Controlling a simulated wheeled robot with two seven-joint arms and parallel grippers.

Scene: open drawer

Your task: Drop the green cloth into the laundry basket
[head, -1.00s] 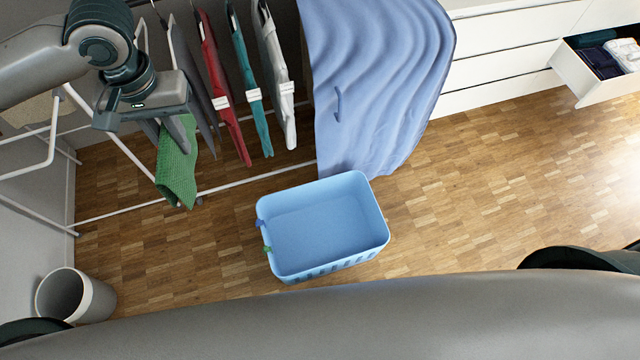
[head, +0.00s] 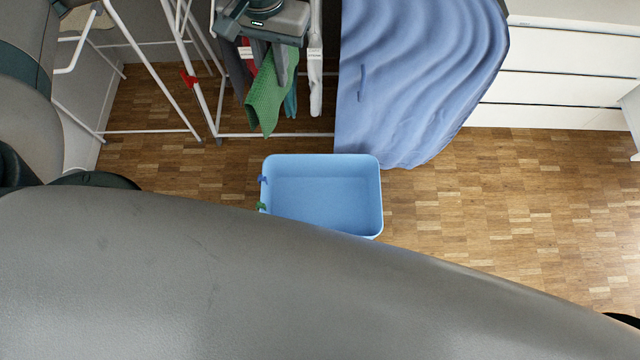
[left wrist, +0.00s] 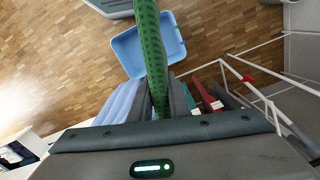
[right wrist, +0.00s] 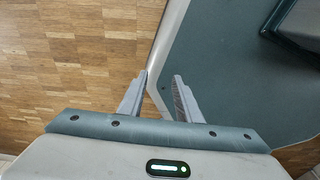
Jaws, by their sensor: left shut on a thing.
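The green cloth (head: 265,97) hangs from my left gripper (head: 270,75), which is shut on it. The cloth also shows in the left wrist view (left wrist: 151,50), running away from the fingers. The light blue laundry basket (head: 322,185) stands on the floor, below and a little right of the cloth in the head view; its inside looks empty. It also shows in the left wrist view (left wrist: 126,52), partly behind the cloth. The cloth is apart from the basket. My right gripper (right wrist: 162,82) shows in the right wrist view with its fingers apart and nothing between them.
A white clothes rack (head: 160,132) with hanging clothes stands behind the left gripper. A large blue sheet (head: 415,80) hangs right of it, close behind the basket. White drawers (head: 560,88) stand at the back right. The wooden floor (head: 500,200) right of the basket is clear.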

